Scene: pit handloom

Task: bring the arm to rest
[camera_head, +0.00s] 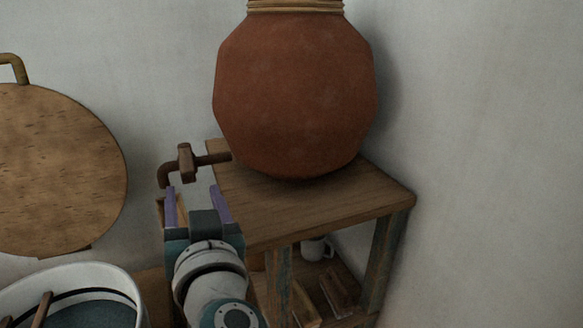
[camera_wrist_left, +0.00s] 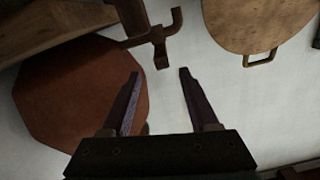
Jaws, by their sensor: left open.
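My left gripper (camera_head: 193,191) is raised in front of the left side of the wooden stand in the head view. Its two purple fingers are apart with nothing between them. In the left wrist view the gripper (camera_wrist_left: 159,73) also shows open and empty, with pale wall between the fingers. A brown tap-like fitting (camera_head: 184,163) shows just beyond the fingertips in the head view; it also shows in the left wrist view (camera_wrist_left: 157,36). I cannot tell the exact gap between them. My right gripper is in neither view.
A large clay pot (camera_head: 294,95) stands on the wooden stand (camera_head: 300,212), right of my gripper. A white mug (camera_head: 314,249) sits on the lower shelf. A round wooden board (camera_head: 60,165) is at left, above a white tub (camera_head: 95,279). Walls close off the back and right.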

